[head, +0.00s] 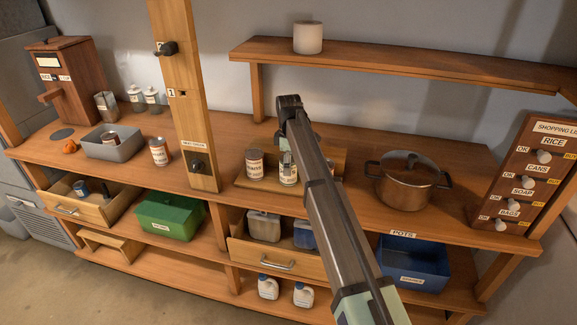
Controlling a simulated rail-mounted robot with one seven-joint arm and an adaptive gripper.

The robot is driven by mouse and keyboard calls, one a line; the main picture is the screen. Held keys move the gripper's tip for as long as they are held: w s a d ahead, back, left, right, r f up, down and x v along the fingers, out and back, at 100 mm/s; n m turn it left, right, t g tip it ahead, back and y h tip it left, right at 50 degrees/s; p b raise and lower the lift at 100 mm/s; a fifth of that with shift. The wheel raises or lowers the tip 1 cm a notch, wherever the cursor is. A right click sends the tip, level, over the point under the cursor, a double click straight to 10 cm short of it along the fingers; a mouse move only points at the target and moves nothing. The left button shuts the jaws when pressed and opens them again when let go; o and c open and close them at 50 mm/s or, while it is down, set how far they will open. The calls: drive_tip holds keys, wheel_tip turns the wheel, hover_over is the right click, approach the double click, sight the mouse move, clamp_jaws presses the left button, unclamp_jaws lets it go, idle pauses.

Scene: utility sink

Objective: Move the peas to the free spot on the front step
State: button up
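A stepped wooden riser (243,181) stands on the bench right of the post. A labelled can (254,165) stands on its left part, and another can or jar (288,171) stands beside it, partly behind my arm. My arm hides much of the riser's right part. Another labelled can (158,152) stands on the bench left of the post. The labels are too small to read, so I cannot tell which can is the peas. The dark end of my arm, with my gripper (289,104), is above the riser; its fingers cannot be made out.
A grey bin (122,152) holding a can stands at left, near jars (151,95). A lidded pot (406,182) stands right of my arm. The wooden post (183,90) rises left of the riser. An overhead shelf (400,61) holds a white roll. Drawers below are partly open.

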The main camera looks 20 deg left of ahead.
wheel_tip(320, 180, up, 12)
drive_tip(key=b, duration=0.2)
drive_tip(key=shift+f+b, duration=0.2)
drive_tip(key=shift+b, duration=0.1)
